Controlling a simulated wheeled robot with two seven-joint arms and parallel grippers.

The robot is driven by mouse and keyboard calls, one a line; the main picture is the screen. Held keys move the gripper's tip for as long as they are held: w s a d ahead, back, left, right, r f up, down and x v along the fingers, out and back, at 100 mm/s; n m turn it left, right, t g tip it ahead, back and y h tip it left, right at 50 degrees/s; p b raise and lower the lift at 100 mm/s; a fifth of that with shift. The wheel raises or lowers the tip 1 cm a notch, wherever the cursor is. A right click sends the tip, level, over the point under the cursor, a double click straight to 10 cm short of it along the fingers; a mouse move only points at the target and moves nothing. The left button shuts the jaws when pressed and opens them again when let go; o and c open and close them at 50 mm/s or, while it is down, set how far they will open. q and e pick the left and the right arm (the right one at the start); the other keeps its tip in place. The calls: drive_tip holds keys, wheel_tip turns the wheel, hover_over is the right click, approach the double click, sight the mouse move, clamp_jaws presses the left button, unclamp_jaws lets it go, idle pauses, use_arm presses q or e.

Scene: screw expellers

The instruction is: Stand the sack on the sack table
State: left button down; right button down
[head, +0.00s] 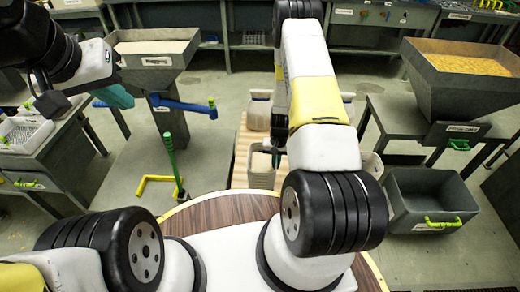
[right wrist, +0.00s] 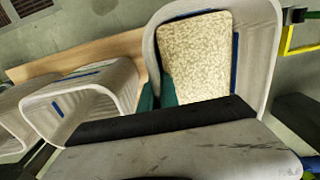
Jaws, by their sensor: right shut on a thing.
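The sack (head: 261,178) is off-white and open-topped, standing upright at the near left of a wooden pallet. In the right wrist view the sack (right wrist: 262,60) shows a pale speckled fill and a blue stripe. My right gripper (head: 273,155) is at its rim, with green fingers (right wrist: 158,95) shut on the sack's wall. The forearm hides part of this. My left gripper (head: 116,97), teal-fingered, hangs at the upper left, away from the sack; its opening is unclear. I cannot tell which table is the sack table.
Other sacks (head: 260,108) share the pallet (head: 241,150). A grey table (head: 45,168) with a white crate stands left. A yellow floor frame and green post (head: 170,160) stand left of the pallet. A hopper (head: 455,95) and grey bin (head: 428,200) stand right.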

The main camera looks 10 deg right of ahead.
drive_tip(key=shift+w+d+f, duration=0.65)
drive_tip(key=shift+d+f, duration=0.1)
drive_tip(key=shift+f, duration=0.2)
drive_tip(key=shift+w+d+f, duration=0.65)
drive_tip(key=shift+d+f, duration=0.05)
drive_tip(key=shift+f, duration=0.4)
drive_tip(key=c, duration=1.6)
unclamp_jaws()
drive_tip(key=shift+s, duration=0.1)
